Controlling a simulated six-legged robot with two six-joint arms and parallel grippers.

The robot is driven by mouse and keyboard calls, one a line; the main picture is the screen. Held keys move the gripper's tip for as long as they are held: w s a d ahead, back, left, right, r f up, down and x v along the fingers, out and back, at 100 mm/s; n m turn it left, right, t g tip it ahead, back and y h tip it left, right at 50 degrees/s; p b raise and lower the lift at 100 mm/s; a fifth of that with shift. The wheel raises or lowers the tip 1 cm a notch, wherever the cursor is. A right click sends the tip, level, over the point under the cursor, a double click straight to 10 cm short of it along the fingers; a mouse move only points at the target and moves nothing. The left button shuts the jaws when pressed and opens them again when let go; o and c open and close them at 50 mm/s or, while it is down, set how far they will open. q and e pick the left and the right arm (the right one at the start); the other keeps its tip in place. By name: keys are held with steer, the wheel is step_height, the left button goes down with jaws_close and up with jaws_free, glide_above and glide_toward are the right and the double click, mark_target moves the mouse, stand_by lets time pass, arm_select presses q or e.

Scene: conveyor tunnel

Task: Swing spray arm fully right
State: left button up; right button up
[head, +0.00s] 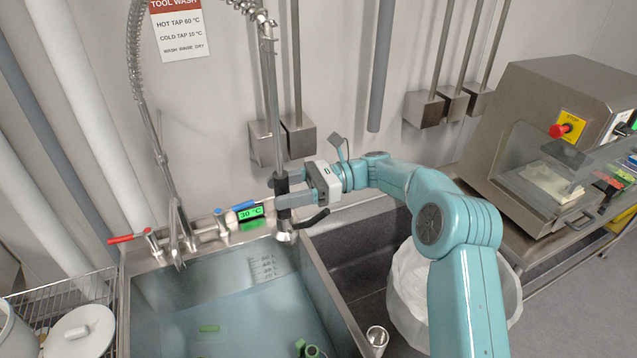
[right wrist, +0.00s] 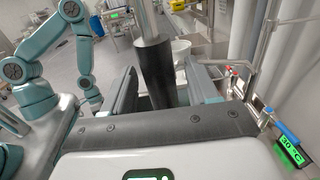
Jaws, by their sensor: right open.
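The spray arm (head: 272,120) hangs as a steel tube with a black grip and a nozzle (head: 286,236) at its lower end. The nozzle is near the back right corner of the sink (head: 330,290). My right gripper (head: 279,190) is open, with its fingers on either side of the black grip. In the right wrist view the black grip (right wrist: 155,75) stands between the two spread fingers, with gaps showing; whether either finger touches it I cannot tell. A coiled hose (head: 133,60) rises at the left of the spray arm.
The tap has a red lever (head: 127,238), a blue lever (head: 243,206) and a green display reading 30 °C (head: 250,213). Wall pipes with steel boxes (head: 425,108) stand behind. A white-lined bin (head: 410,280) and a steel machine (head: 545,110) are at the right. Green items lie in the sink.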

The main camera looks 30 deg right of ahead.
steer(key=s+d, duration=0.2)
steer(key=d, duration=1.2)
steer(key=shift+s+b, duration=0.2)
steer(key=shift+b, duration=0.2)
